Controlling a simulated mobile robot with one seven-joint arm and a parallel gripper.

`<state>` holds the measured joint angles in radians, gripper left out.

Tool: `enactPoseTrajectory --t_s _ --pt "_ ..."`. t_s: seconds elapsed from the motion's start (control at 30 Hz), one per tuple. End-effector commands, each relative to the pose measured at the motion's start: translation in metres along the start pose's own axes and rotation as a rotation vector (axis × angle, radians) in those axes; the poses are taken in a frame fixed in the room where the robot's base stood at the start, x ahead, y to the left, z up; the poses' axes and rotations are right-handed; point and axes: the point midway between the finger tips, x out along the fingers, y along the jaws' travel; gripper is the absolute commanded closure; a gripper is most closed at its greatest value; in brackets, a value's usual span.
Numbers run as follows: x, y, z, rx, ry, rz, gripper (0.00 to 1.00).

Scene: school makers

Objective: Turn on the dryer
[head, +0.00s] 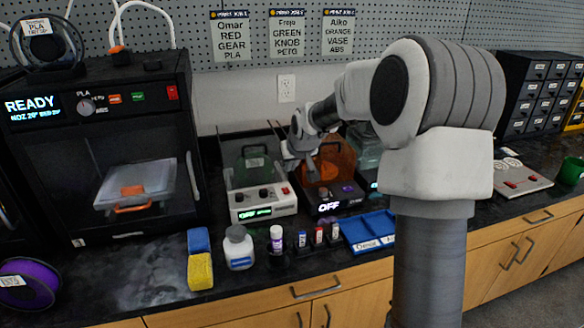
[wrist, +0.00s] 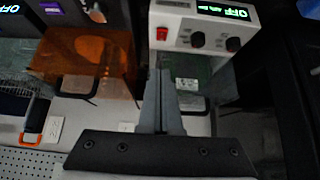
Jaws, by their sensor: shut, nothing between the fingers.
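Two filament-dryer-like units show OFF, and no label tells which is the dryer. In the wrist view the white unit (wrist: 185,22) shows a red switch (wrist: 162,33) beside two dark knobs. The dark unit (head: 335,203), with an orange cover (head: 333,160), stands to its right. My gripper (wrist: 161,75) is shut and empty, its fingertips just short of the white unit's red-switch side, with a visible gap in the picture. In the head view my arm hides part of the units.
A 3D printer (head: 130,140) reading READY stands at left. Sponges (head: 200,262), a white jar (head: 238,247), small bottles (head: 277,240) and a blue tray (head: 368,230) line the counter's front. A third unit is partly hidden behind my arm. A pegboard wall rises behind.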

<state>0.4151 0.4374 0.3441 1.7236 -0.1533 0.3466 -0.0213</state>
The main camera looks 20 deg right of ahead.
Motion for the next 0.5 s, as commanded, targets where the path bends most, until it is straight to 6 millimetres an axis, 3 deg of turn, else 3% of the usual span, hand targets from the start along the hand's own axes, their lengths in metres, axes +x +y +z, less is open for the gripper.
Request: enactPoseTrajectory --t_s 0.03,0.3,0.5 --pt "0.014 -0.001 0.002 -0.002 -0.003 -0.002 1.00" --pt "0.067 -0.001 0.002 -0.001 -0.002 -0.001 1.00" --pt "0.084 0.000 0.023 -0.001 -0.002 0.000 1.00"
